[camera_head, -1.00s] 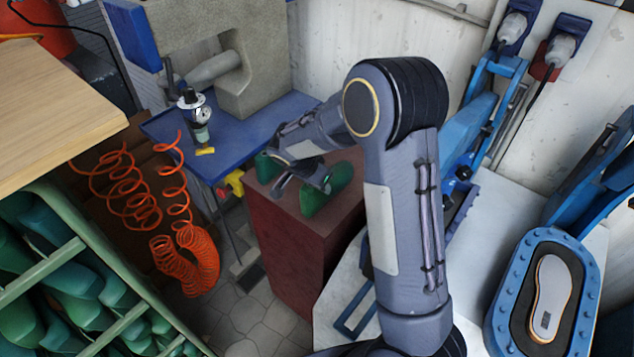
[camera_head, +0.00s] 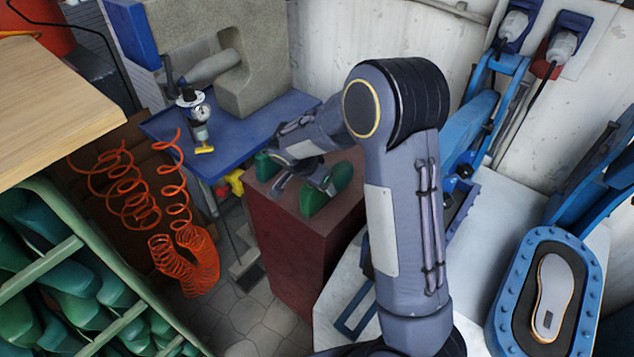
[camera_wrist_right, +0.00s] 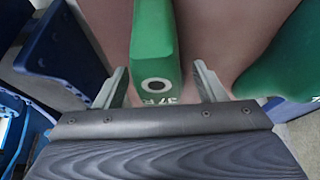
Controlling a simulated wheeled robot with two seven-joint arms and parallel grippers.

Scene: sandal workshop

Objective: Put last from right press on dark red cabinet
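The dark red cabinet (camera_head: 300,250) stands in the middle of the head view. Green lasts are on its top: one (camera_head: 265,165) at the left and green parts (camera_head: 341,177) at the right, partly covered by my right gripper (camera_head: 305,186). In the right wrist view a green last (camera_wrist_right: 153,40) with a dark round hole stands between the fingers of my right gripper (camera_wrist_right: 160,88). The fingers are open, with a gap on both sides of it. Another green last (camera_wrist_right: 285,65) is at the right edge of that view, over the brownish red cabinet top. My left gripper is not in view.
A blue press (camera_head: 500,290) with a pale sole-shaped piece (camera_head: 552,295) on its pad is at the right. Another blue press (camera_head: 465,150) stands behind my arm. A green rack (camera_head: 50,265) of lasts and orange coiled hoses (camera_head: 185,260) are at the left.

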